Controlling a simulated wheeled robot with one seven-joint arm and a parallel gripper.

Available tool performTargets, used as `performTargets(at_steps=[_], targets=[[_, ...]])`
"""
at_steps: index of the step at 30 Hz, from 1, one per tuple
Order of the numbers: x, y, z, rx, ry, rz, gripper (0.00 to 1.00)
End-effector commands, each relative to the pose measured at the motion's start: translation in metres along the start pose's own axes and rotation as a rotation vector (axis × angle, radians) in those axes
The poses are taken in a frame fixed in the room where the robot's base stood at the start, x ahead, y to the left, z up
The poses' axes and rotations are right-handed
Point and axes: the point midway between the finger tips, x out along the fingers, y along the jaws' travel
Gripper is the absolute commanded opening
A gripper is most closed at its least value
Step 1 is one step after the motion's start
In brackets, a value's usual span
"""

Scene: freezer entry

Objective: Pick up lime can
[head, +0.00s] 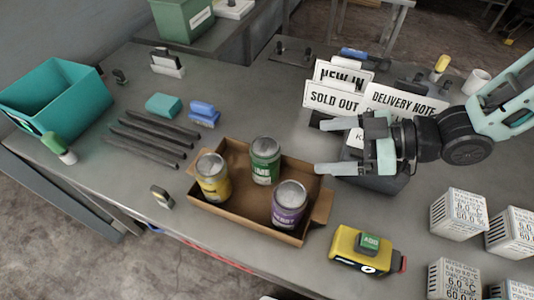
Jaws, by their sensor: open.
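The lime can (265,161) is green with a silver lid and white lettering. It stands upright in a shallow open cardboard tray (238,222), at the back middle. A yellow can (213,178) stands to its left and a purple can (288,204) to its front right, both in the same tray. My gripper (325,146) comes in from the right, its two pale fingers apart and pointing left. It is open and empty, to the right of the lime can and apart from it in the picture. Its height above the table is hard to tell.
Signs (335,97) and a dark box (375,182) stand behind and below my gripper. A yellow tape measure (362,250) lies right of the tray's front. White printed cubes (458,213) stand at the right. A teal bin (62,102) and dark rods (150,140) are at the left.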

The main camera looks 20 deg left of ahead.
Motion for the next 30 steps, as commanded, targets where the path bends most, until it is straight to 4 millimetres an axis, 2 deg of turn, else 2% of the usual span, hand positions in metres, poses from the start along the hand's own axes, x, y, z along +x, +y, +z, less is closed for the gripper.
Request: performTargets(at_steps=[3, 10, 13, 20, 30], targets=[[0.026, -0.001, -0.001, 0.003, 0.000, -0.005, 0.85], [0.071, -0.002, -0.001, 0.002, -0.002, -0.003, 0.85], [0.083, -0.001, -0.001, 0.001, -0.003, -0.001, 0.85], [0.097, -0.001, 0.000, 0.002, -0.003, 0.000, 0.85], [0.139, -0.002, 0.004, 0.002, -0.003, 0.001, 0.85]])
